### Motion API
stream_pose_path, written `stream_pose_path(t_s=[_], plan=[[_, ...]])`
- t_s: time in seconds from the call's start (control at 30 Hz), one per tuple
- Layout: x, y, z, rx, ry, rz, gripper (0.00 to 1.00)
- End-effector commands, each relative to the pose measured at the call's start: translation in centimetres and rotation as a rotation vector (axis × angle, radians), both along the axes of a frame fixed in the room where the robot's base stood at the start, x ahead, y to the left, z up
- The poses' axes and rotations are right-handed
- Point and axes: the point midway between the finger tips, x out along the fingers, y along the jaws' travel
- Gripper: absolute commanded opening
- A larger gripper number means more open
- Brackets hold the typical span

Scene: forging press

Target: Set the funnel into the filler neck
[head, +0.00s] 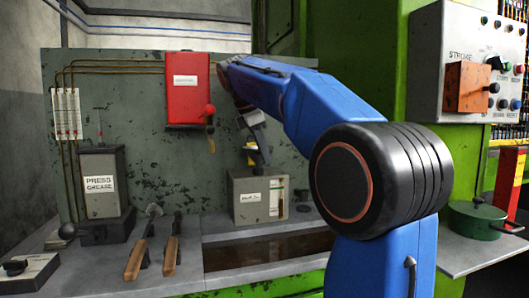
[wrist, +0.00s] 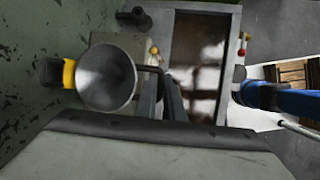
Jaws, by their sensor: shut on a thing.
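The funnel (wrist: 107,77) is a grey round cone seen from above in the wrist view, with a thin dark handle at its right side. My gripper (wrist: 163,95) is shut on that handle; in the head view it is small, above the tank. The grey tank (head: 243,187) with a white label and a sight gauge stands on the bench at the back. Its pale top (wrist: 105,39) shows partly beyond the funnel rim in the wrist view. The filler neck cannot be made out, and the spout is hidden under the cone. I cannot tell whether the spout is inside the neck.
A yellow and black part (wrist: 67,73) sits beside the funnel, toward the wall. A dark cylinder (wrist: 133,18) stands beyond the tank. A brown-bottomed trough (head: 265,252) lies in front. A red box (head: 187,90) hangs on the wall; two wooden-handled tools (head: 137,255) lie at left.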

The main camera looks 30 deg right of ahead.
Motion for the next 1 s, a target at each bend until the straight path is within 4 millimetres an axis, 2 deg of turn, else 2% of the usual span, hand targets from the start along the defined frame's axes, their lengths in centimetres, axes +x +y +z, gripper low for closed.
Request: stream_pose_path(t_s=[0.93, 1.0], plan=[[0.0, 0.0, -1.2, 0.0, -0.001, -0.001, 0.0], [0.0, 0.0, -1.2, 0.0, -0.001, -0.001, 0.22]])
